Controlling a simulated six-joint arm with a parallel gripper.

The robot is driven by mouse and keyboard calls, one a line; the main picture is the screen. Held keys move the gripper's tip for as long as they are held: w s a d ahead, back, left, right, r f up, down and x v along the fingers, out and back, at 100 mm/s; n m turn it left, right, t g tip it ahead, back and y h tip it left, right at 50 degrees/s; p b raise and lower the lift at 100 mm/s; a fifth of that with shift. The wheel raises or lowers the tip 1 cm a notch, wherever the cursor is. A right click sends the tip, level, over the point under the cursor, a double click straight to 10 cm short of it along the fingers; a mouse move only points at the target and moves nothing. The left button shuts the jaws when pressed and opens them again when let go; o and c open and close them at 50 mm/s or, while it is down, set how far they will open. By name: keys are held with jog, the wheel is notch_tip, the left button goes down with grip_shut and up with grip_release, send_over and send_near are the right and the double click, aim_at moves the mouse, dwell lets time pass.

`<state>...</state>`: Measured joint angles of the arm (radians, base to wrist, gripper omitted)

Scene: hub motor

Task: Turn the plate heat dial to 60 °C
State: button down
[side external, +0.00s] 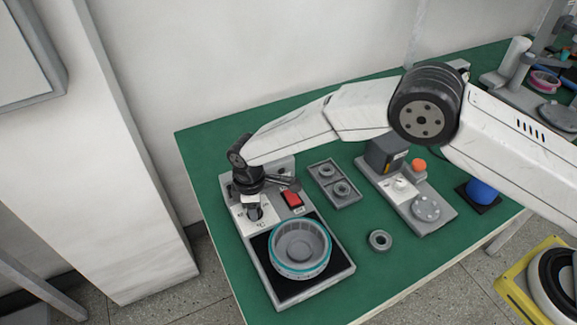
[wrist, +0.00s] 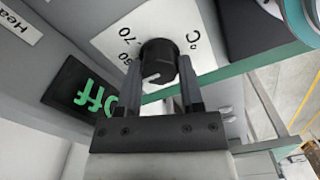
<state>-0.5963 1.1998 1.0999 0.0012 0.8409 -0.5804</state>
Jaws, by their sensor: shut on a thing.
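The plate heat dial (wrist: 158,58) is a small black knob on a white scale plate marked °C. In the wrist view, a 70 and another number, partly covered, show to its left. A faint light mark lies on the knob's near face; I cannot tell which number it points at. My gripper (wrist: 163,75) is shut on the dial, one finger on each side. In the side view my gripper (side external: 254,208) points down over the heater's control panel (side external: 244,225) and mostly hides the dial. A dark display (wrist: 90,93) near the dial reads "Off" in green.
A red switch (side external: 292,199) sits right of my gripper. A grey round housing with a teal band (side external: 300,262) stands on the black plate (side external: 264,280) in front. A tray with rings (side external: 325,171), a loose ring (side external: 380,240) and another fixture (side external: 443,222) lie to the right.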

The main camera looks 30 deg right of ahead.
jog(key=shift+m, duration=2.2)
jog(key=shift+c, duration=1.1)
grip_release()
jog(key=shift+r, duration=0.1)
jog(key=shift+r, duration=3.8)
jog(key=shift+d, duration=0.1)
